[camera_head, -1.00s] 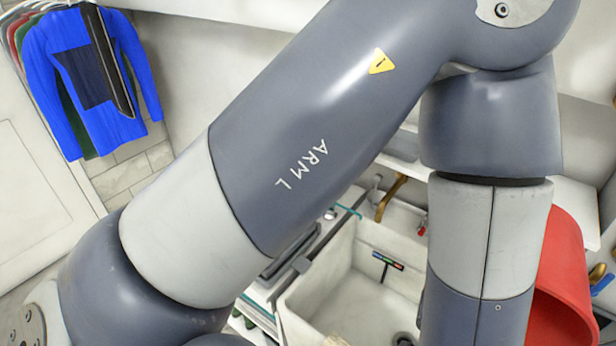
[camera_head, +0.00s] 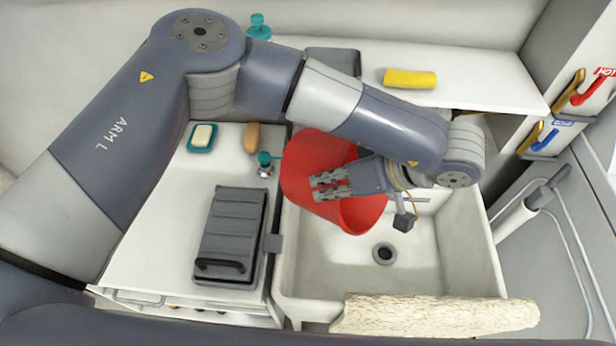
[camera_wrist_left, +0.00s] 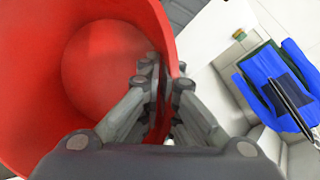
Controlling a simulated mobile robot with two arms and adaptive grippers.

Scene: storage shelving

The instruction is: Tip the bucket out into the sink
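The red bucket (camera_head: 312,158) is tilted on its side above the left part of the white sink (camera_head: 462,250). Its mouth faces down and to the right in the head view. My left gripper (camera_head: 332,187) is at the bucket's wall. In the left wrist view the gripper (camera_wrist_left: 160,95) has its fingers on either side of the wall of the bucket (camera_wrist_left: 40,80), shut on it. The red inside shows there, with no clear contents visible. The sink's drain (camera_head: 384,254) is uncovered, right of and below the bucket. My right gripper is not in view.
A grey case (camera_head: 232,235), a soap dish (camera_head: 202,137) and a teal-topped bottle (camera_head: 266,165) stand left of the sink. A yellow roll (camera_head: 410,78) lies on the back shelf. A pale rough roll (camera_head: 430,316) lies along the sink's front edge.

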